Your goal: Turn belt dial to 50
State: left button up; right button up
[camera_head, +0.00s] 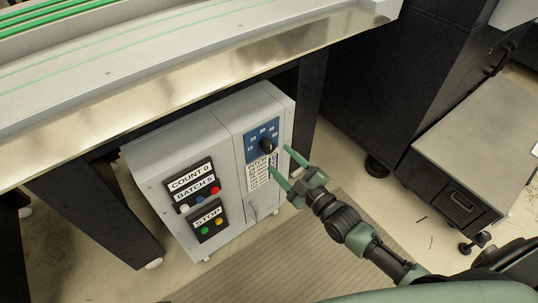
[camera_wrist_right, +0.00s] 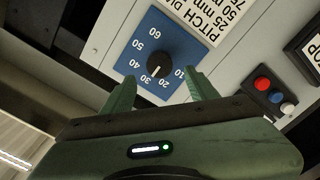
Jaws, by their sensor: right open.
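The belt dial (camera_head: 267,146) is a round black knob on a blue scale plate (camera_head: 255,136) on the front of the grey control box. In the right wrist view the knob (camera_wrist_right: 157,61) has a white mark pointing between 20 and 30. The 50 label (camera_wrist_right: 137,44) is on the scale's upper left there. My right gripper (camera_head: 279,160) is open just in front of the dial. In the wrist view its two green fingers (camera_wrist_right: 161,84) are spread below the knob, with nothing between them. I cannot tell whether a finger touches the plate. My left gripper is not in view.
A control panel (camera_head: 192,187) with count and batch labels and coloured buttons is left of the dial. A pitch label (camera_wrist_right: 222,18) is beside the scale. The metal conveyor table (camera_head: 150,75) overhangs the box. A grey cabinet (camera_head: 470,150) stands at right.

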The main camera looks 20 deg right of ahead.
aim_at(270, 149)
jog(key=x, duration=0.5)
jog(key=shift+w+b, duration=0.25)
jog(key=shift+b, duration=0.15)
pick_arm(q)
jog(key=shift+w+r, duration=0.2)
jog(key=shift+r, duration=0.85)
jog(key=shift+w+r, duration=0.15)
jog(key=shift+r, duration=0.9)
pick_arm(e)
jog(key=shift+w+a, duration=0.3)
jog(key=shift+w, duration=0.3)
grip_shut()
